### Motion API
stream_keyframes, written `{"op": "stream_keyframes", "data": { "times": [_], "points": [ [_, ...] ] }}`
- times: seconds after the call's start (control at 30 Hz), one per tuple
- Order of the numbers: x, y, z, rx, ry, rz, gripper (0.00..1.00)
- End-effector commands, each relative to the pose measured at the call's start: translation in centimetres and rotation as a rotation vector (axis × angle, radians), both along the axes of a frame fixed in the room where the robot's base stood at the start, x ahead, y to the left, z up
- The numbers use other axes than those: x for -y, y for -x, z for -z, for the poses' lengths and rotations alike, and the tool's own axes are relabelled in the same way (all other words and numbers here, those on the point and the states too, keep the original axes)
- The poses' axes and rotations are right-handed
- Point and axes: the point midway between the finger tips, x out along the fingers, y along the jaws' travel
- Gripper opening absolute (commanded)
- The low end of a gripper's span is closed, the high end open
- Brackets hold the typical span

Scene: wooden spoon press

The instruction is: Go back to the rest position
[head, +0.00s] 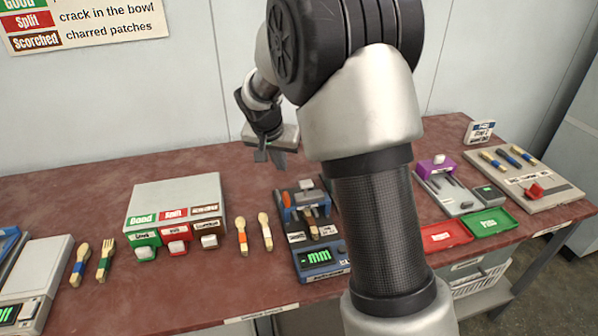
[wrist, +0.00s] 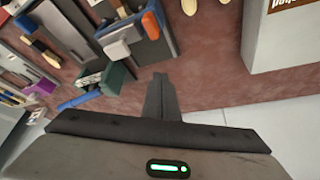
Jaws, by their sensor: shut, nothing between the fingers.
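My gripper (head: 270,156) hangs in the air above the back part of the table, pointing down, with its fingers together and nothing between them. In the wrist view its closed fingers (wrist: 161,97) also show empty. The blue and grey press (head: 320,258) stands on the table below and to the right of my gripper, with a green lit display on its front. The press appears at the upper left of the wrist view (wrist: 150,45). My gripper is apart from everything on the table.
A grey box (head: 178,192) with green, red and brown labelled buttons stands left of the press. Two wooden spoons (head: 242,238) lie between them. Red (head: 447,236) and green (head: 490,222) trays, a purple-topped device (head: 437,168) and a utensil board (head: 540,190) sit at right.

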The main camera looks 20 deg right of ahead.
Motion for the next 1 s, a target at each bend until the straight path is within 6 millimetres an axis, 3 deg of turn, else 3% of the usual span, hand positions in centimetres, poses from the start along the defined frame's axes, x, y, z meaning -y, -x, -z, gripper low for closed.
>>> {"op": "stream_keyframes", "data": {
  "times": [0.2,0.37,0.5,0.7,0.8,1.0],
  "points": [
    [0.1,0.3,-0.4,0.001,0.0,-0.003,0.0],
    [0.7,3.2,-4.1,0.005,-0.004,-0.038,0.0],
    [1.4,8.7,-8.8,0.003,-0.007,-0.11,0.0],
    [1.7,17.8,-13.2,0.004,-0.01,-0.235,0.0],
    [1.7,22.2,-14.2,0.009,-0.009,-0.301,0.0],
    [1.1,28.6,-14.5,0.023,-0.002,-0.41,0.0]
  ]
}}
